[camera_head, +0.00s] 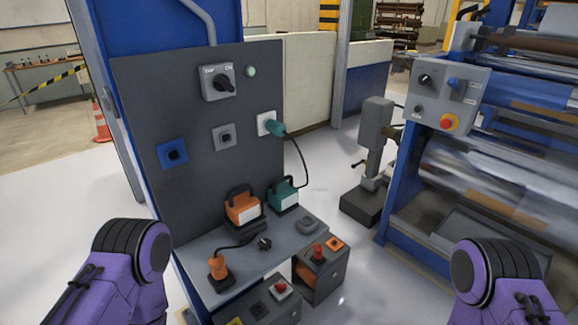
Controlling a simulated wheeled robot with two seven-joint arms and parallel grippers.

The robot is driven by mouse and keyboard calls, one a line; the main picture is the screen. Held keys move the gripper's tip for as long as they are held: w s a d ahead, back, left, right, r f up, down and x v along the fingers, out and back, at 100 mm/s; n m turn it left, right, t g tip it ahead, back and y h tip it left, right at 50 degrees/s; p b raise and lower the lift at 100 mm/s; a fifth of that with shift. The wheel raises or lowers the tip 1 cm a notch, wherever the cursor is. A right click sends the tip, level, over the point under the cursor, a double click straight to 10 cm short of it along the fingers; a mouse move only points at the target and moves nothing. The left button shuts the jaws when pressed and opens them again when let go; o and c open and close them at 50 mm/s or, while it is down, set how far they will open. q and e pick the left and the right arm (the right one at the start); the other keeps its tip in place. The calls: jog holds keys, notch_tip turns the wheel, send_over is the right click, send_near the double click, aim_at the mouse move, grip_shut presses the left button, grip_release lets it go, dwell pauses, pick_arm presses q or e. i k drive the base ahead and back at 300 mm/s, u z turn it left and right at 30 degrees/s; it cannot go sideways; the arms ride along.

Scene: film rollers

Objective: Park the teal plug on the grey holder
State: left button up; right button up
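The teal plug (277,128) sits in a white socket (264,121) on the dark upright panel, and a black cable hangs from it down to a teal box (285,195) on the shelf. A low grey round holder (307,226) is at the right end of the shelf, with nothing seen on it. A grey square socket (223,137) is on the panel, left of the teal plug. My purple arms come in at the lower left and lower right, but neither gripper is in view.
An orange box (242,209) and an upright orange plug (218,267) are on the shelf, with a small black item (264,243) between. A blue socket (172,154) and a rotary switch (218,82) are on the panel. A roller machine (490,190) stands at the right.

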aim_at(272, 125)
jog(key=z, duration=0.3)
jog(key=k, duration=0.4)
jog(key=z, duration=1.05)
jog(key=k, duration=1)
jog(key=z, duration=0.75)
jog(key=i, duration=1)
jog(key=u, duration=0.25)
jog(key=i, duration=2.3)
jog(key=u, duration=1.9)
jog(key=i, duration=1.15)
jog(key=u, duration=1)
